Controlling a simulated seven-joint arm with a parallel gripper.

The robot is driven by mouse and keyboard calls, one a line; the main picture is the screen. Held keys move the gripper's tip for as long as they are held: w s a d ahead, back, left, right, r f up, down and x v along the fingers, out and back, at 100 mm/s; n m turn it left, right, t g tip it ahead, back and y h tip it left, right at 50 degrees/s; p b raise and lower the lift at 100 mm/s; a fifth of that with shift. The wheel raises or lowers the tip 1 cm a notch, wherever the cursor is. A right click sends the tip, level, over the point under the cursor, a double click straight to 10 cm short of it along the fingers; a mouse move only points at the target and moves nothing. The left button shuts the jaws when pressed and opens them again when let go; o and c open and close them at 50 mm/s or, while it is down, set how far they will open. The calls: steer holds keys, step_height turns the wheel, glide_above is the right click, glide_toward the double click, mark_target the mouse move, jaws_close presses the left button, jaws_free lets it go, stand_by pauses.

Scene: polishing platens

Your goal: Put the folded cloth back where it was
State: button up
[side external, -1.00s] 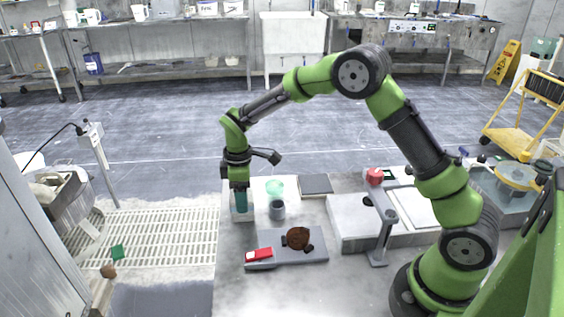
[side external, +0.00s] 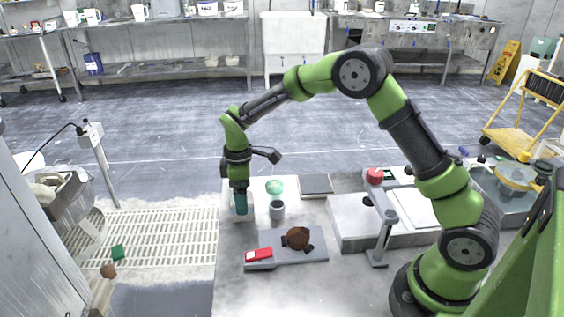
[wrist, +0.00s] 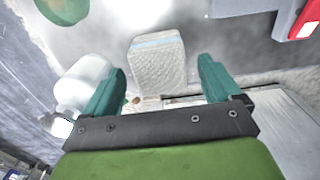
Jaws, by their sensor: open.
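The folded cloth (wrist: 158,62) is a pale, quilted pad with a light blue band at its far end. In the wrist view it lies on the table between and a little beyond my two teal fingers. My gripper (wrist: 162,66) is open, with a finger on either side of the cloth; I cannot tell whether they touch it. In the side view my gripper (side external: 241,212) points down at the table's left end. A whitish patch shows around the fingers there, mostly hidden by them.
A white rounded container (wrist: 84,82) stands close beside the left finger. A grey tray (side external: 312,256) with a red item (side external: 258,255) and brown round item (side external: 298,238) lies nearer the camera.

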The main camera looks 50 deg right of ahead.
steer(key=s+r+m+t, duration=0.1)
steer(key=s+r, duration=0.2)
steer(key=r, duration=0.6)
steer(key=s+r+m+t, duration=0.1)
steer(key=s+r+m, duration=0.1)
steer(key=r, duration=0.6)
steer(key=s+r+m+t+y, duration=0.1)
steer(key=s+m, duration=0.4)
steer(key=s, duration=0.5)
steer(key=s+d+r+m+t+y, duration=0.1)
steer(key=s+m+t, duration=0.3)
steer(key=s, duration=0.6)
steer(key=shift+r+m, duration=0.4)
steer(key=shift+m, duration=0.2)
